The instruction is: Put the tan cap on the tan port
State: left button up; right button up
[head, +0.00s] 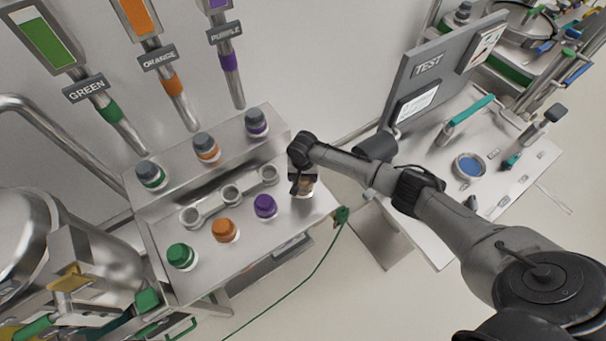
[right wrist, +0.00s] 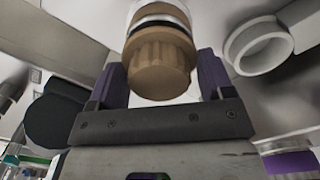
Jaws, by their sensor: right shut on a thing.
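The tan cap (right wrist: 160,60) is ribbed and sits between the two fingers of my right gripper (right wrist: 163,82) in the right wrist view. Directly against its far side are a black ring and a white collar (right wrist: 158,12) with a tan band, which look like the tan port. The cap lines up with this collar, but I cannot tell if it is fully seated. In the head view my right gripper (head: 300,185) points down at the bench's right end, with a bit of tan (head: 306,188) showing beside it. My left gripper is out of view.
On the steel bench (head: 283,222) stand green (head: 181,256), orange (head: 225,230) and purple (head: 265,206) caps in a row. Behind them are a holder with rings (head: 231,193) and grey-topped ports (head: 206,146). A table with a TEST panel (head: 429,66) stands right.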

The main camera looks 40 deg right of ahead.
dwell(0.3)
jog(key=shift+f, duration=0.55)
jog(key=shift+d+f, duration=0.1)
dwell(0.5)
jog(key=o, duration=1.1)
jog(key=shift+r, duration=0.55)
notch_tip(320, 180, up, 13)
jog(key=shift+p, duration=0.45)
